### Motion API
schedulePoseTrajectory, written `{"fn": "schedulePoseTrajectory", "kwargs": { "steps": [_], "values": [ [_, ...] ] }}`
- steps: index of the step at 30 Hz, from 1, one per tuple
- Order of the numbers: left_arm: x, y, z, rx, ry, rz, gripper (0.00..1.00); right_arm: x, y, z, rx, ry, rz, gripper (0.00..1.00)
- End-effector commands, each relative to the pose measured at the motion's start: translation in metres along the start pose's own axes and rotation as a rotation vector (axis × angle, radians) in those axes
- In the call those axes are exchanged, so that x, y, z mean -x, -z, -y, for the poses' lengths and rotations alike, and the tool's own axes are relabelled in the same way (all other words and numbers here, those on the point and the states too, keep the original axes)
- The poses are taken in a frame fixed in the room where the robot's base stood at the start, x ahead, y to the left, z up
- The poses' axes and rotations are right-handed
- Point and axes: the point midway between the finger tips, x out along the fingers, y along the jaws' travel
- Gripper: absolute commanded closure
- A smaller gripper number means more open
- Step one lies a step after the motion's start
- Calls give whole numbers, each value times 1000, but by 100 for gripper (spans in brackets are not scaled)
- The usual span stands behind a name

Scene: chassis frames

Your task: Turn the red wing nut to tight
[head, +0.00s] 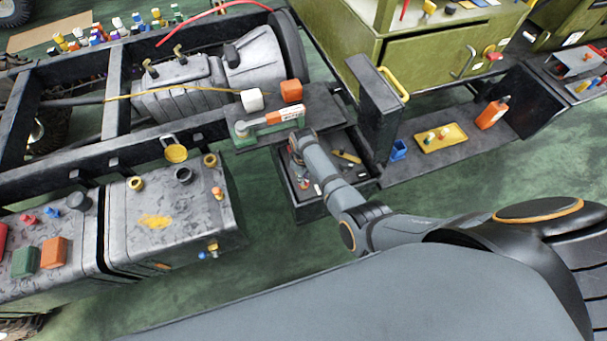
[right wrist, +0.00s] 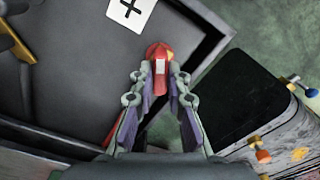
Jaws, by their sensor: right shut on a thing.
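In the right wrist view, the red wing nut (right wrist: 157,52), with a white patch and a yellow patch on it, sits between the fingertips of my right gripper (right wrist: 159,78). The gripper is shut on it. A white label with a black plus sign (right wrist: 130,9) lies just beyond, on a dark surface. In the head view, my right gripper (head: 298,148) reaches down at the open dark box (head: 308,213) beside the chassis frame. The wing nut cannot be made out there, behind my gripper and arm. My left gripper is not in view.
A dark upright panel (head: 376,115) stands to the right. A grey tank (head: 190,190) stands left, with green floor between.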

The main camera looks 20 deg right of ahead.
Motion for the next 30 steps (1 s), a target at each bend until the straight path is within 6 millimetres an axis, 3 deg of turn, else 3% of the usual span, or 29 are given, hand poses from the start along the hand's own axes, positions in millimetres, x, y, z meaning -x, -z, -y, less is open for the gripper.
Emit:
{"fn": "schedulePoseTrajectory", "kwargs": {
  "steps": [9,30],
  "values": [
    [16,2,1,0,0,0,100,2,0,0,-298,0,-1,100],
    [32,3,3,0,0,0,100,2,1,-1,-962,0,-2,100]
  ]
}}
